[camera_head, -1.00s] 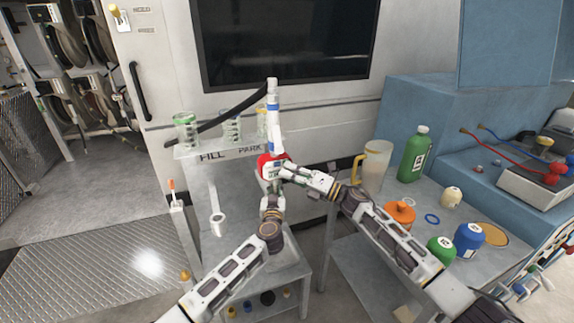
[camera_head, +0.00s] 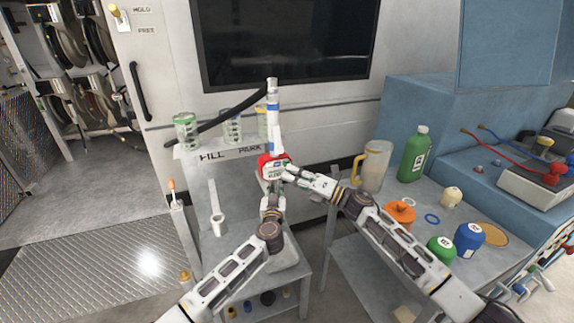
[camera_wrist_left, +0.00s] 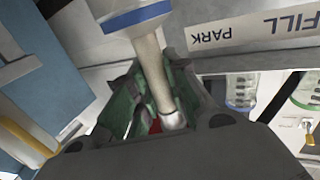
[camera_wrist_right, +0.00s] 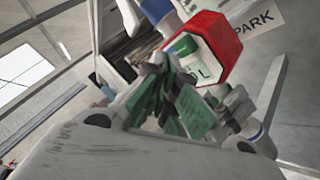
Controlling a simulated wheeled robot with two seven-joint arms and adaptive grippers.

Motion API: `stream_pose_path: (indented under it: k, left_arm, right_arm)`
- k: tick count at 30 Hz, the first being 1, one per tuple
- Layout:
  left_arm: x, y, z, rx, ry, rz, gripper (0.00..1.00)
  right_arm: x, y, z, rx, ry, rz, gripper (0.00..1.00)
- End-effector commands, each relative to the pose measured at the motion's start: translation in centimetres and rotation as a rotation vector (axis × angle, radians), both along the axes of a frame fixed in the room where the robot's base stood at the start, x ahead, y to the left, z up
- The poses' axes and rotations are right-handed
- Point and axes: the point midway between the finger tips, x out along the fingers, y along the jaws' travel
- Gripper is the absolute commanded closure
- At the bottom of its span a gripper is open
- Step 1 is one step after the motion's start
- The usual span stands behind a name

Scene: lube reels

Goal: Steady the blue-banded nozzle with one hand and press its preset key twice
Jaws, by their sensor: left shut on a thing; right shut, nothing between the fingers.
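The blue-banded nozzle (camera_head: 273,112) stands upright in the head view, its red body (camera_head: 265,161) lower down with a pale face. My left gripper (camera_head: 271,190) is below that body and shut on the nozzle. In the left wrist view the nozzle's pale tube (camera_wrist_left: 153,75) runs between the green finger pads, with the blue band (camera_wrist_left: 137,17) above. My right gripper (camera_head: 288,173) is shut and empty, just right of the face. In the right wrist view the red body (camera_wrist_right: 217,38) is close beyond its fingertips (camera_wrist_right: 183,98). I cannot tell whether they touch; the preset key is not clearly distinguishable.
The FILL/PARK stand (camera_head: 228,154) holds several clear containers along its back. A black hose (camera_head: 222,117) passes behind the nozzle. On the right bench are a pitcher (camera_head: 374,168), a green bottle (camera_head: 413,155), an orange lid (camera_head: 400,213) and small jars.

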Motion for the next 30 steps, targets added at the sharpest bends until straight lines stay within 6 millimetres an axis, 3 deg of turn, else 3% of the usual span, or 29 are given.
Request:
stream_pose_path:
  k: [30]
  left_arm:
    - [0.01,0.02,0.00,0.000,0.000,0.000,1.00]
  right_arm:
    - [0.81,0.28,0.00,0.001,-0.001,0.001,1.00]
